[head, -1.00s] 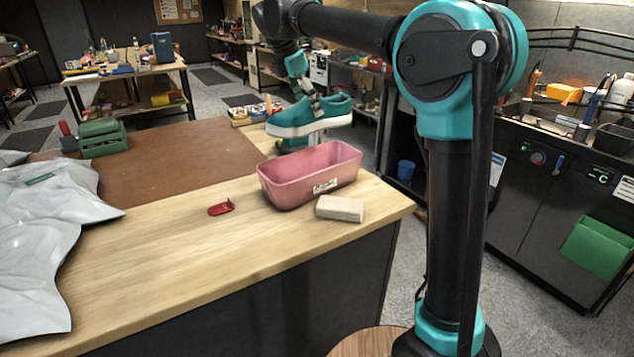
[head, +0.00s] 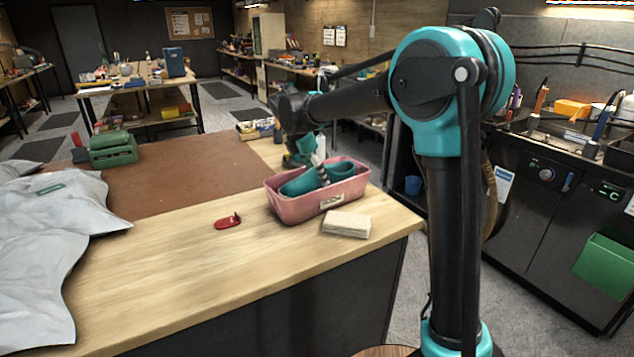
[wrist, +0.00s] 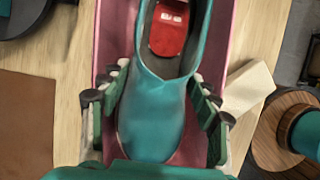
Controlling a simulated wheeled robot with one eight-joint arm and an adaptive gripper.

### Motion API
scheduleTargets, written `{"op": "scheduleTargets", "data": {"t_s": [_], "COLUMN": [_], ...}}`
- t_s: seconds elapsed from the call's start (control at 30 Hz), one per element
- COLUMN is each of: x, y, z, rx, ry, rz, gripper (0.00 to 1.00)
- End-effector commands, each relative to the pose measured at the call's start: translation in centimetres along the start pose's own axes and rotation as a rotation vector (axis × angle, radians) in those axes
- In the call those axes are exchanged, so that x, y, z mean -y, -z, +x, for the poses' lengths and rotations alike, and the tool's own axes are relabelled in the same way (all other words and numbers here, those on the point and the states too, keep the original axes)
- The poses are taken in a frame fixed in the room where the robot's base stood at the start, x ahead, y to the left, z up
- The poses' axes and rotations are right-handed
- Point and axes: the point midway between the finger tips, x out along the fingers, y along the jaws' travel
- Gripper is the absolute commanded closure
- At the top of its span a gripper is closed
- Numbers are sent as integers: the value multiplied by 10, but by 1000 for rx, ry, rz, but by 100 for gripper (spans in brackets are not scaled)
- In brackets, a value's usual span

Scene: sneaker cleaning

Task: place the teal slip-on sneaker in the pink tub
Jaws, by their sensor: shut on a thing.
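The teal slip-on sneaker (head: 300,182) is down inside the pink tub (head: 307,207) on the wooden workbench. In the wrist view the sneaker (wrist: 152,115) lies lengthwise between the walls of the tub (wrist: 243,40), and a red patch shows inside its opening. My gripper (head: 321,175) reaches down into the tub and is shut on the sneaker. In the wrist view its fingers (wrist: 158,105) lie along both sides of the shoe. The sole is hidden, so I cannot tell whether it touches the tub floor.
A pale block (head: 347,224) lies in front of the tub, and a small red item (head: 228,222) lies to its left. A crumpled grey-white sheet (head: 45,250) covers the bench's left end. A brown mat (head: 180,175) and a green box (head: 112,149) are behind.

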Motion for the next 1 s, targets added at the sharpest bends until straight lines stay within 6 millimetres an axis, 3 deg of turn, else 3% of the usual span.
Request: {"op": "scheduleTargets", "data": {"t_s": [0.2,0.53,0.57,0.6,1.0], "x": [0,0,0,0,0], "y": [10,11,12,12,10], "z": [25,28,28,28,24], "rx": [0,0,0,0,0], "ry": [0,0,0,0,0], "rz": [0,0,0,0,0], "gripper": [78,78,37,32,29]}}
